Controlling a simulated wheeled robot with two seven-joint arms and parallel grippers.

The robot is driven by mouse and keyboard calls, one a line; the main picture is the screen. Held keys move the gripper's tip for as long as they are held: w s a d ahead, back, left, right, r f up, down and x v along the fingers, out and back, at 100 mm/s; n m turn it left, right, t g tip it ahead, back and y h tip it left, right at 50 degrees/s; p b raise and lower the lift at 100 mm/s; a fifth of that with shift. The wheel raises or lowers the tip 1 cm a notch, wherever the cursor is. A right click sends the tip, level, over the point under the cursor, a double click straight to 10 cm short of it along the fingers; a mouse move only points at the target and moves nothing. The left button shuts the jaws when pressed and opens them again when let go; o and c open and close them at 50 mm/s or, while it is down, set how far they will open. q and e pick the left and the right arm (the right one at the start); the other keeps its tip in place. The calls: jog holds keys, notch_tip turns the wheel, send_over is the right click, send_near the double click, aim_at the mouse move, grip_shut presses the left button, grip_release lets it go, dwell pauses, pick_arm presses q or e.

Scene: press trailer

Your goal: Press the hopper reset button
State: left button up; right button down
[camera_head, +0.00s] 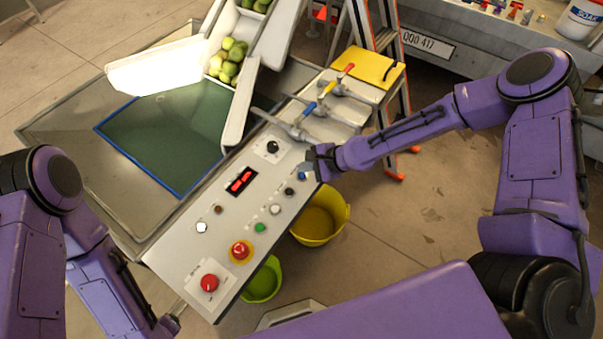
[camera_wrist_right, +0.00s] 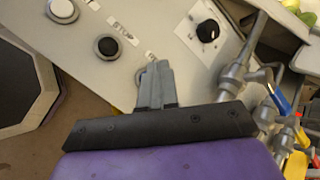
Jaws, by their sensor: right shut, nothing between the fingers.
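The sloped control panel (camera_head: 185,253) carries several buttons; I cannot read which label marks the hopper reset. A blue button (camera_head: 303,176) is near the panel's right edge, beside my right gripper (camera_head: 318,164). A black button (camera_head: 289,191), a white one (camera_head: 275,209) and a green one (camera_head: 260,228) follow down the row. In the right wrist view, the shut, empty fingers (camera_wrist_right: 155,72) are over the panel, past a black button (camera_wrist_right: 106,46) labelled STOP; they partly hide a round rim. Contact is unclear. My left gripper (camera_head: 168,324) is low at the left, its fingers unclear.
Valves with coloured handles (camera_head: 307,109) stand just beyond my right gripper. A yellow bucket (camera_head: 321,217) and green bucket (camera_head: 264,281) stand below the panel edge.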

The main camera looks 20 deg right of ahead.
aim_at(305, 177)
notch_tip(305, 177, up, 5)
jog(key=p, duration=0.3)
jog(key=shift+f, duration=0.2)
jog(key=shift+f, duration=0.1)
dwell(0.4)
